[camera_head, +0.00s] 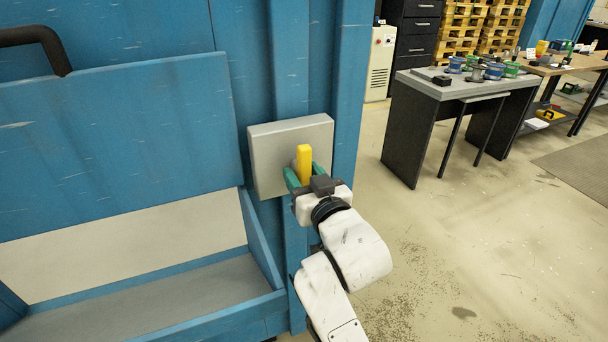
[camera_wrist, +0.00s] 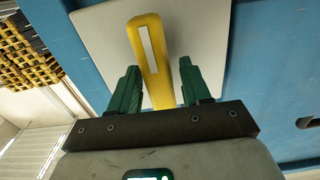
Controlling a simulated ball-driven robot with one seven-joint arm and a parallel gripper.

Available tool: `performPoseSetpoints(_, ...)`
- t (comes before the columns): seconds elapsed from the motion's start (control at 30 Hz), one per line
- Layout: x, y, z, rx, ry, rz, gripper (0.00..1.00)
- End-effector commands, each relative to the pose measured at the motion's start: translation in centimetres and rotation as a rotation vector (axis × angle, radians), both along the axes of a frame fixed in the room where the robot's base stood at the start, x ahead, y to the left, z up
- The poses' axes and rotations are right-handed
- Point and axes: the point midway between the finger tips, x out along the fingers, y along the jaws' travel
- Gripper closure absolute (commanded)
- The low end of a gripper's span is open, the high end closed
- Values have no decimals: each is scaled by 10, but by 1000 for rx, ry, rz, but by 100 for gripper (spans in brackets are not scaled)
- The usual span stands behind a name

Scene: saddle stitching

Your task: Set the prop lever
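The prop lever is a yellow handle (camera_head: 304,163) on a grey plate (camera_head: 270,146) fixed to the blue cabinet's post. In the head view it stands upright. In the wrist view the lever (camera_wrist: 149,55) runs between the two green fingers, tilted slightly. My gripper (camera_head: 304,176) is at the lever's lower part. In the wrist view my gripper (camera_wrist: 156,88) has its fingers apart, with the lever between them. A gap shows at the left finger and a smaller one at the right finger. The lever's far base is partly hidden by the gripper.
The blue cabinet (camera_head: 130,120) has a raised panel and an open bin (camera_head: 150,292) at left. A dark pipe handle (camera_head: 38,38) sits at upper left. The floor (camera_head: 480,240) at right is clear.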

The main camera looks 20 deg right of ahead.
Motion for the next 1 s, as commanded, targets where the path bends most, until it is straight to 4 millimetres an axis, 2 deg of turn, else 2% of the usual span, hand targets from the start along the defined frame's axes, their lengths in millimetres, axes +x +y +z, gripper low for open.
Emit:
performPoseSetpoints(0.37, -4, 0, 1, -2, -4, 0, 47)
performPoseSetpoints(0.47, -16, 0, 0, -2, -4, 0, 47)
performPoseSetpoints(0.8, -80, 0, 0, -1, -2, 0, 47)
performPoseSetpoints(1.0, -103, 0, 1, -1, -3, 1, 47)
